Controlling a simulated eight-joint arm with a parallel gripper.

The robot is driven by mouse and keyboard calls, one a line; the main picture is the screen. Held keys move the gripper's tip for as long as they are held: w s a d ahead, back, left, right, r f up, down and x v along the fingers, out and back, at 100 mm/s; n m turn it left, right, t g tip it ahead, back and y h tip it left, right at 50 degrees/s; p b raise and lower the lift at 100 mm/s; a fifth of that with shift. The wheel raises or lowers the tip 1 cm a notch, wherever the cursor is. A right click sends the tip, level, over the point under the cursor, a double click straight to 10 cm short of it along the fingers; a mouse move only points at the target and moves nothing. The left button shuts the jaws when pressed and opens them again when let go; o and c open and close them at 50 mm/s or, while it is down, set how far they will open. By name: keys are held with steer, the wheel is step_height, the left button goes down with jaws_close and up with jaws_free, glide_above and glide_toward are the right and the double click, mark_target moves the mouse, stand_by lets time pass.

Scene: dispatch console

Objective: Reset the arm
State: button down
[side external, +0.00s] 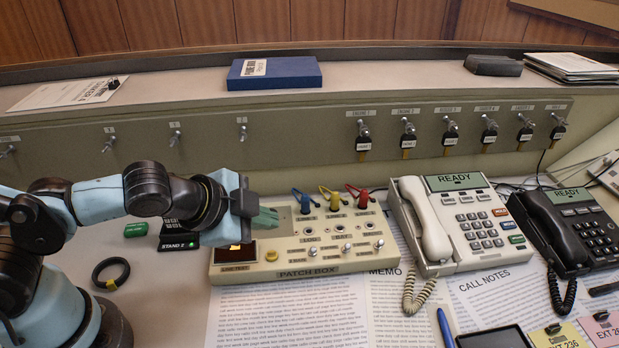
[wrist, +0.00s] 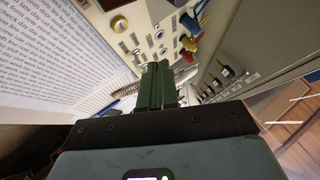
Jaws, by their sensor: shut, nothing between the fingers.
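My gripper (side external: 266,217) is at the end of my light blue and black arm, which reaches in from the left in the side external view. Its green fingers are together and empty, above the left part of the beige patch box (side external: 290,268). In the wrist view my gripper (wrist: 158,68) points toward the patch box (wrist: 134,14), with the two green fingers side by side. Part of the patch box top is hidden behind my gripper in the side external view.
Blue, yellow and red plugs (side external: 363,197) stand at the patch box's back. A white phone (side external: 455,222) and a black phone (side external: 568,230) are to the right. A black ring (side external: 111,273) lies left. Keys hang on the back panel (side external: 300,130). Printed papers (side external: 290,315) cover the front.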

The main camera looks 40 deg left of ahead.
stand_by(0.4)
steer(key=s+a+r+n+g+y, duration=0.1)
steer(key=a+r+n+g, duration=0.1)
steer(key=a+n, duration=0.8)
steer(key=shift+a+r+n, duration=0.4)
steer(key=shift+a+r, duration=0.25)
steer(key=shift+r, duration=0.05)
stand_by(1.2)
steer(key=m+t+h, duration=0.1)
steer(key=m+t, duration=0.1)
steer(key=m, duration=0.9)
glide_above(268, 258)
steer(key=shift+f, duration=4.4)
